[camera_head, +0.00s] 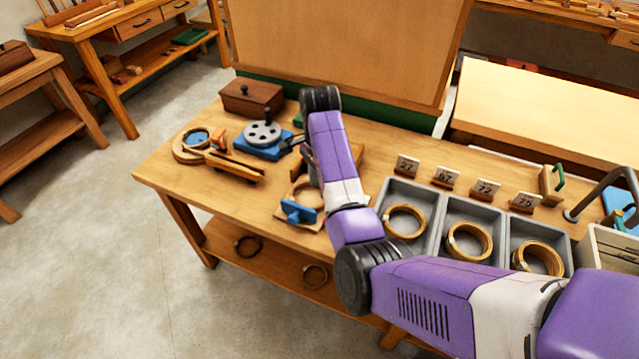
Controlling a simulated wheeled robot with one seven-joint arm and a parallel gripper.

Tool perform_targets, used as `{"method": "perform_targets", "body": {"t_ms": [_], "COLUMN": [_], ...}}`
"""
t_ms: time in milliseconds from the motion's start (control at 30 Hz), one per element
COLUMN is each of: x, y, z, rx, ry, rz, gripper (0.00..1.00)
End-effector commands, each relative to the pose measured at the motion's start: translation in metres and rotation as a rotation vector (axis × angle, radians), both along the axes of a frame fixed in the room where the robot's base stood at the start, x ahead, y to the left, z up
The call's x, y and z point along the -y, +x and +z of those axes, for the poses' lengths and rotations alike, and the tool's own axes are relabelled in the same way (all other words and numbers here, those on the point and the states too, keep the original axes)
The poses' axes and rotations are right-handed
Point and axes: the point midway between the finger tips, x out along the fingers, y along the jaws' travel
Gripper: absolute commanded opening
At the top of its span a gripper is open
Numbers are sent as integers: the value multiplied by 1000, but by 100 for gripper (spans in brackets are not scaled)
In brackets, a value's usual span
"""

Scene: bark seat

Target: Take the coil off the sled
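A tan ring-shaped coil (307,194) lies on a low wooden piece with a blue clamp-like block (298,211) at its front; this may be the sled, but my arm covers part of it. Another round wooden form (187,150) with a blue centre sits at the table's left, beside a wooden piece with orange parts (235,166).
Three grey trays (428,196) at the right each hold a coil (404,221), with numbered cards (408,165) behind. A brown box (252,98) and an upright board (345,45) stand at the back. The table's front left is clear.

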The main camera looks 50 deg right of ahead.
Motion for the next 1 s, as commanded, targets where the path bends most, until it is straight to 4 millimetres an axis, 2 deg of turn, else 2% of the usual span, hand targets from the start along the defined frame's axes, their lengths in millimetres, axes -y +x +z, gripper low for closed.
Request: {"method": "perform_targets", "body": {"t_ms": [167,633,800,1000], "x": [0,0,0,0], "y": [0,-1,0,0], "z": [-8,-69,-77,-78], "rx": [0,0,2,2], "ry": [-1,0,-1,-1], "rz": [1,2,2,2], "gripper": [36,36,36,36]}}
